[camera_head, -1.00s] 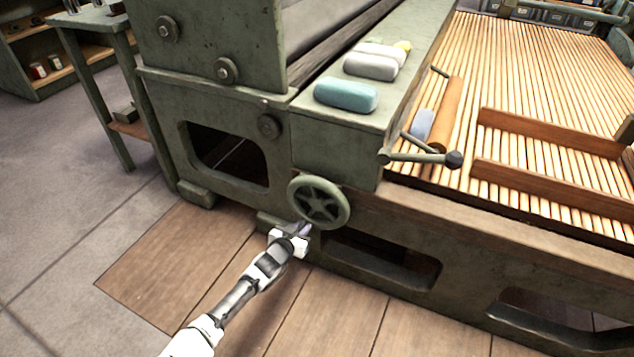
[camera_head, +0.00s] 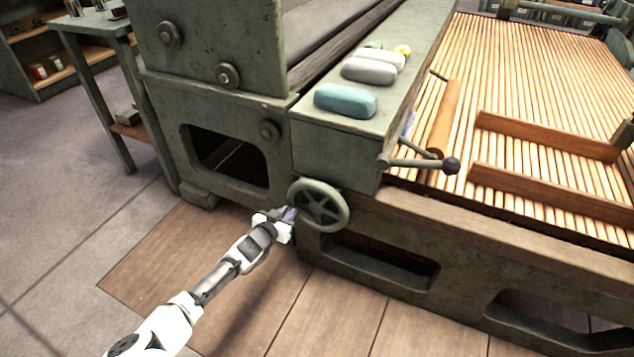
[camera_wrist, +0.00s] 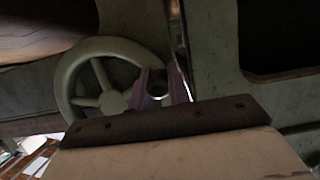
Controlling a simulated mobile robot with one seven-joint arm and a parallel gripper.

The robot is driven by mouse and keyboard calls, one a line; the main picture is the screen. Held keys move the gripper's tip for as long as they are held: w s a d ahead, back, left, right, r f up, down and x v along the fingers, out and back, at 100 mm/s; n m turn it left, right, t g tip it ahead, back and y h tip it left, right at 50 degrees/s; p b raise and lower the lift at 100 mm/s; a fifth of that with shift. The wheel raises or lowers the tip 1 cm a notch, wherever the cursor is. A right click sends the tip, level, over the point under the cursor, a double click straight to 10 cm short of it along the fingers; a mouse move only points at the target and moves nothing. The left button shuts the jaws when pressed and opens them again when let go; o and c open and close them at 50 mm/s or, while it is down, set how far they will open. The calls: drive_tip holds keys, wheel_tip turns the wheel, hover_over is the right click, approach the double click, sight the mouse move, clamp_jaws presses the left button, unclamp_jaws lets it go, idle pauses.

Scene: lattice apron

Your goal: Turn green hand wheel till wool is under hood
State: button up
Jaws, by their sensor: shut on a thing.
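The green hand wheel (camera_head: 319,205), a spoked ring, is on the front of the green machine below its overhanging box. It also shows in the wrist view (camera_wrist: 66,92). My gripper (camera_head: 288,213) is at the wheel's left rim, and in the wrist view its purple-tinted fingers (camera_wrist: 158,88) are shut on the rim. A pale blue-grey piece, perhaps the wool (camera_head: 408,122), shows as a thin sliver at the right edge of the green box (camera_head: 335,155), perhaps the hood. The rest of that piece is hidden behind the box.
Teal (camera_head: 346,100), grey (camera_head: 369,71) and white bundles lie on the box top. A lever with a dark knob (camera_head: 451,165) sticks out at right. The slatted bed (camera_head: 540,90) carries wooden rails. A side table (camera_head: 95,20) stands left; the floor in front is clear.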

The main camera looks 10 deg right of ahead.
sight(291, 195)
drive_tip(key=r+p, duration=0.3)
drive_tip(key=r, duration=0.1)
drive_tip(key=shift+w+a, duration=0.2)
drive_tip(key=shift+a, duration=0.05)
drive_tip(key=shift+f, duration=0.1)
drive_tip(key=shift+s+d+r+p, duration=0.1)
drive_tip(key=shift+d+r+p, duration=0.05)
drive_tip(key=shift+r+p, duration=0.5)
drive_tip(key=shift+s+d+r+p, duration=0.1)
drive_tip(key=shift+r+p, duration=0.45)
drive_tip(key=shift+p, duration=0.05)
drive_tip(key=o, duration=0.8)
drive_tip(key=shift+f+b, duration=0.25)
drive_tip(key=shift+b, duration=0.05)
drive_tip(key=shift+o, duration=0.2)
drive_tip(key=shift+s, duration=0.1)
